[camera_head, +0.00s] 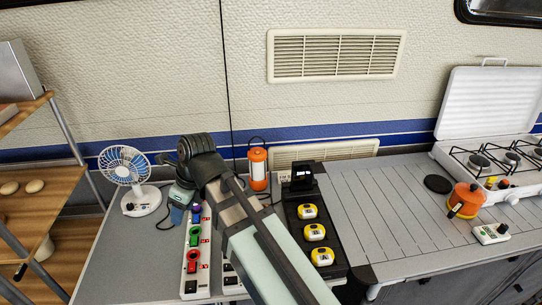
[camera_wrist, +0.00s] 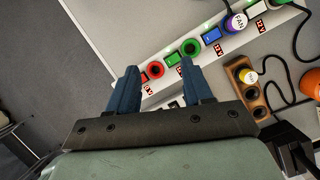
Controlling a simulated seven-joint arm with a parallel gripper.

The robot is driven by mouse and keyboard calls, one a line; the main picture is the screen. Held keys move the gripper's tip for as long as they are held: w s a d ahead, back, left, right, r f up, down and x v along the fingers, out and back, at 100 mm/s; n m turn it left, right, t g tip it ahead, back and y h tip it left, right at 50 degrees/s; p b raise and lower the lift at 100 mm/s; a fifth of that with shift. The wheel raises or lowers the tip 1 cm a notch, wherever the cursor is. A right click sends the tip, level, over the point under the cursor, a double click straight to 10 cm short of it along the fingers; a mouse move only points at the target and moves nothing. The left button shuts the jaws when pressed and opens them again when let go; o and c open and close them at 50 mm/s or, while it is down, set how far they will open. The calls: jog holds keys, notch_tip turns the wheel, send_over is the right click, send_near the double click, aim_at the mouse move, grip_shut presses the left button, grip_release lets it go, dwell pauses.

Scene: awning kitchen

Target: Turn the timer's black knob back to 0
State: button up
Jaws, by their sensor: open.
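A small white box with a black knob (camera_head: 502,228), which looks like the timer (camera_head: 486,234), lies on the grey counter at the far right in the head view. Its dial setting is too small to read. It does not show in the wrist view. My gripper (camera_head: 178,214) is far to its left, beside the white power strip. In the wrist view my gripper (camera_wrist: 160,82) has its two blue fingers apart with nothing between them, pointing toward the strip's red socket.
The white power strip (camera_head: 187,272) has coloured sockets. A fan (camera_head: 125,166) stands left, an orange lantern (camera_head: 257,169) behind. A black tray with yellow devices (camera_head: 313,232) lies between gripper and timer. An orange canister (camera_head: 466,199) and white stove (camera_head: 514,184) stand near the timer. The ribbed counter (camera_head: 390,215) is clear.

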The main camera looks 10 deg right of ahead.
jog(key=w+d+m+g+h, duration=0.1)
jog(key=w+d+m+h, duration=0.15)
jog(key=d, duration=1.55)
jog(key=w+d+r+m+h, duration=0.1)
jog(key=w+d+m+h, duration=0.2)
jog(key=d, duration=1.4)
jog(key=w+d+m+g+h, duration=0.15)
jog(key=w+d, duration=0.25)
jog(key=d, duration=1.4)
jog(key=m+g+y, duration=0.2)
jog(key=m+g, duration=0.1)
send_near(505, 225)
jog(key=shift+t, duration=0.25)
jog(key=x, duration=0.8)
jog(key=shift+s+f, duration=0.25)
jog(key=shift+s, duration=0.1)
grip_shut()
